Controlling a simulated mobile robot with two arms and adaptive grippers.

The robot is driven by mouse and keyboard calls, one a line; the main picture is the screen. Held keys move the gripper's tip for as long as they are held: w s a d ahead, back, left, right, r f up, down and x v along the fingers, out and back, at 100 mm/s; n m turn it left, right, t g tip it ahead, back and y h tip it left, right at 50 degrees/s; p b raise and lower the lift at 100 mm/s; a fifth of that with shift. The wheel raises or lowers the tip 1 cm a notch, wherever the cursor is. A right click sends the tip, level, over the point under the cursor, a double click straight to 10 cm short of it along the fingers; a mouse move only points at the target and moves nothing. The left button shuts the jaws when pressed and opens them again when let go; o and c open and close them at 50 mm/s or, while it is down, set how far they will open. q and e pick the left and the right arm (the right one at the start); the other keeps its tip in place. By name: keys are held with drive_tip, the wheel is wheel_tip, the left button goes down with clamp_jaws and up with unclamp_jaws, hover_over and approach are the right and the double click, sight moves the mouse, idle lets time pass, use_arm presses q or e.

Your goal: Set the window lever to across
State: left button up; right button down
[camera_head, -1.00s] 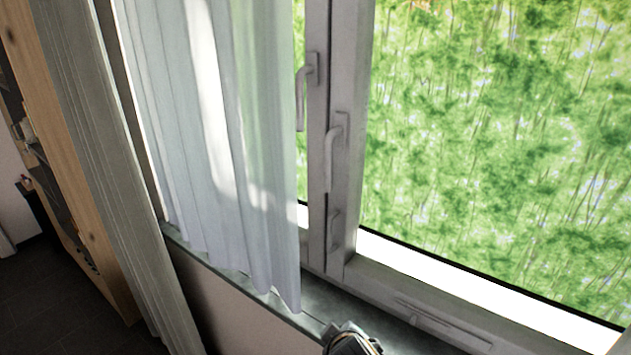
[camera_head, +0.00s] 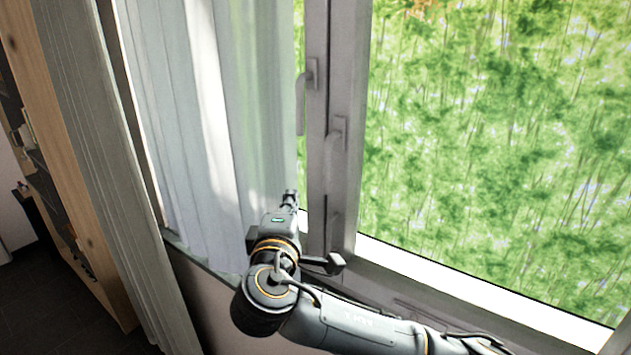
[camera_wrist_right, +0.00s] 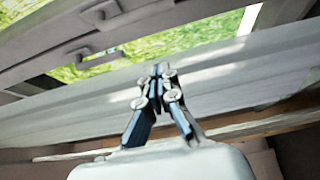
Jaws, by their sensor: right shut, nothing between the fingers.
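Two grey window levers are on the frame posts in the head view. The left lever (camera_head: 300,108) and the right lever (camera_head: 328,158) both hang downward along their posts. My right gripper (camera_head: 290,195) is below the levers and a little to the left, in front of the white curtain. It is apart from both levers in the head view. In the right wrist view its fingers (camera_wrist_right: 159,70) are together with nothing between them. Lever-like grey parts (camera_wrist_right: 100,58) show at the upper left there. My left gripper is not in view.
The sheer white curtain (camera_head: 210,130) hangs left of the window posts, close to my right gripper. A grey-green curtain (camera_head: 100,150) hangs further left. The large window pane (camera_head: 490,150) is on the right. The window sill is partly hidden behind my right arm.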

drive_tip(key=w+d+p, duration=0.1)
drive_tip(key=w+p, duration=0.3)
drive_tip(key=w, duration=0.6)
drive_tip(key=d, duration=0.1)
drive_tip(key=s+d+p, duration=0.1)
drive_tip(key=d+p, duration=0.1)
drive_tip(key=shift+s+d, duration=0.3)
drive_tip(key=shift+s, duration=0.05)
